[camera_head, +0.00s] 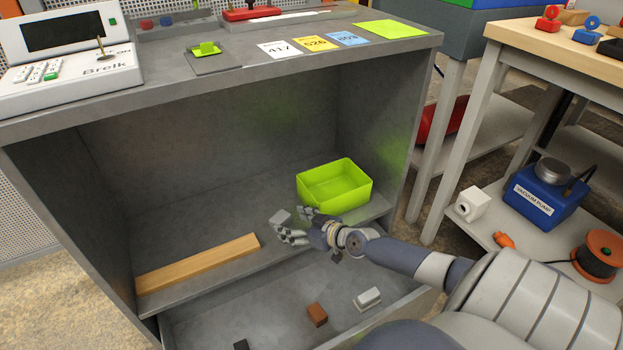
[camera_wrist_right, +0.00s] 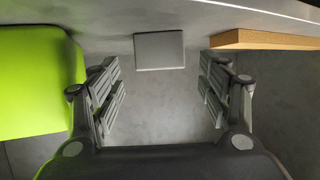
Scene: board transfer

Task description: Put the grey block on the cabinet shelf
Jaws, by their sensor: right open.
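The grey block (camera_head: 280,217) sits on the cabinet shelf (camera_head: 205,220), between the green bin and the wooden board. My right gripper (camera_head: 290,226) reaches over the shelf from the right, with its fingers pointing at the block. In the right wrist view the gripper (camera_wrist_right: 160,82) is open, its fingers spread to either side. The grey block (camera_wrist_right: 160,50) lies just beyond the fingertips, apart from both fingers. My left gripper is not in view.
The green bin (camera_head: 350,200) stands right of the gripper on the shelf. The wooden board (camera_head: 198,263) lies along the shelf's front left. Below, an open drawer (camera_head: 270,310) holds a brown block (camera_head: 317,314), a whitish block (camera_head: 368,298) and dark pieces. The shelf behind the board is clear.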

